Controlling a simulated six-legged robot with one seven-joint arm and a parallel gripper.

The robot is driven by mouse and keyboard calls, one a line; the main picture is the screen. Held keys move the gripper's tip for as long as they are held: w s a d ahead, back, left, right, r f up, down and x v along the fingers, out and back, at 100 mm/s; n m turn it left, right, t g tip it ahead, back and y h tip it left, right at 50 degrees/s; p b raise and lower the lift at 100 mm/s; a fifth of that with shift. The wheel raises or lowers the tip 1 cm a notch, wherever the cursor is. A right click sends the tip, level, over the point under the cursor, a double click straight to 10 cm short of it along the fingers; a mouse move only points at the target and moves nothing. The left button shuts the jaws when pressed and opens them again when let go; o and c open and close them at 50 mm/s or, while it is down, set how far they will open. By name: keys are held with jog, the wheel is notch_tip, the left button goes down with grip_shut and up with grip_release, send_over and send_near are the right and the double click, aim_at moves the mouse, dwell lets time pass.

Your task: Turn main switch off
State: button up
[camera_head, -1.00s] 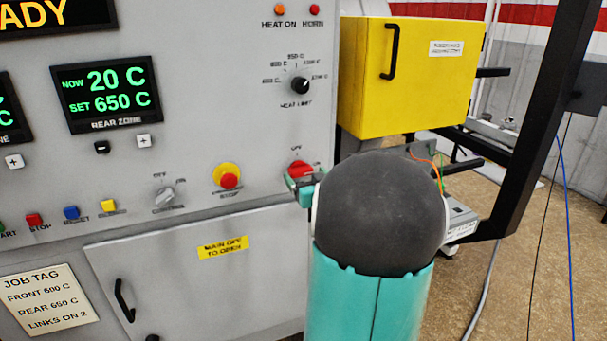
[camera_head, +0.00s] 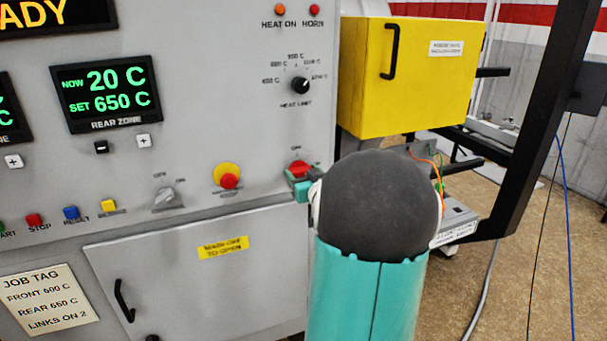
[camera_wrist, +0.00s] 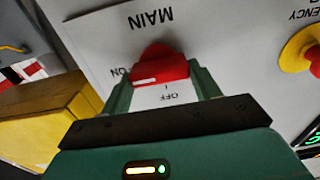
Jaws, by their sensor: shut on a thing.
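The main switch is a red rotary knob (camera_wrist: 160,66) on the grey panel, with a white mark toward its left end, on the side of the ON label (camera_wrist: 123,72) in the wrist view. The OFF label (camera_wrist: 172,96) is below the knob in that view, which shows the panel upside down. My gripper (camera_wrist: 162,76) has its green fingers on either side of the knob, shut on it. In the head view, the red switch (camera_head: 299,168) is partly hidden by my gripper (camera_head: 298,180), and my arm covers the area to its right.
A red emergency stop button (camera_head: 229,181) on a yellow collar sits left of the switch. A grey selector (camera_head: 165,198) is farther left. A yellow box (camera_head: 405,80) projects at the right. Below is a closed cabinet door (camera_head: 190,285) labelled "MAIN OFF TO OPEN".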

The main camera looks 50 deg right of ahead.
jog(key=shift+n, duration=0.4)
jog(key=n, duration=0.3)
jog(key=shift+w+a+n, duration=0.1)
jog(key=shift+a+n, duration=0.05)
jog(key=shift+n, duration=0.15)
jog(key=n, duration=0.4)
jog(key=shift+n, duration=0.3)
jog(key=n, duration=0.4)
jog(key=shift+a+f, duration=0.1)
jog(key=shift+f, duration=0.05)
jog(key=n, duration=0.4)
jog(key=shift+f+n, duration=0.1)
jog(key=shift+n, duration=0.2)
jog(key=o, duration=1)
